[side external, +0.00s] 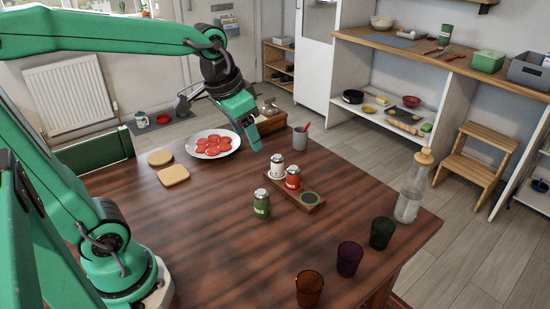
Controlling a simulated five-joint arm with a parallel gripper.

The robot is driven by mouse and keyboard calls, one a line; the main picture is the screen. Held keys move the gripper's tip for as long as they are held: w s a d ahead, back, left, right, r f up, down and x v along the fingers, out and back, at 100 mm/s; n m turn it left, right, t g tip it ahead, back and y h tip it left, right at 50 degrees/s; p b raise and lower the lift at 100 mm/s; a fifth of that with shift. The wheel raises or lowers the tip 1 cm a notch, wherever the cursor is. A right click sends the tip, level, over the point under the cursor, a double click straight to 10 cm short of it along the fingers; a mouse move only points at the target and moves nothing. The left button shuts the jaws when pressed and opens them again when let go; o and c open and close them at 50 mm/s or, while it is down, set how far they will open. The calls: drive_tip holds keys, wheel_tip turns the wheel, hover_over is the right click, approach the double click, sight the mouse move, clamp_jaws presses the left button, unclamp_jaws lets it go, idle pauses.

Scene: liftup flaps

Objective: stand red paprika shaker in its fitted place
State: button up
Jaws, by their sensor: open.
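The red paprika shaker (293,178) has a pale top and stands upright at the middle of a narrow wooden rack (291,198) on the table. A white shaker (277,167) stands upright just behind it, at the rack's far end. The rack's near end shows a bare round place with a green disc (310,198). A green shaker (262,204) stands upright on the table to the left of the rack. My gripper (257,143) is open and empty, pointing down above the table, behind and left of the shakers and apart from them. How fully the red shaker sits is too small to tell.
A plate of red slices (213,144) and two bread slices (174,176) lie left of my gripper. A grey cup (300,138) stands behind the rack. A corked bottle (411,190) and coloured glasses (349,258) line the right side. The table's left front is clear.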

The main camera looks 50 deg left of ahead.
drive_tip(key=s+d+f+t, duration=0.1)
drive_tip(key=s, duration=0.8)
drive_tip(key=shift+d+f+n+t, duration=0.2)
drive_tip(key=shift+f+n+t, duration=0.15)
drive_tip(key=shift+n+t, duration=0.05)
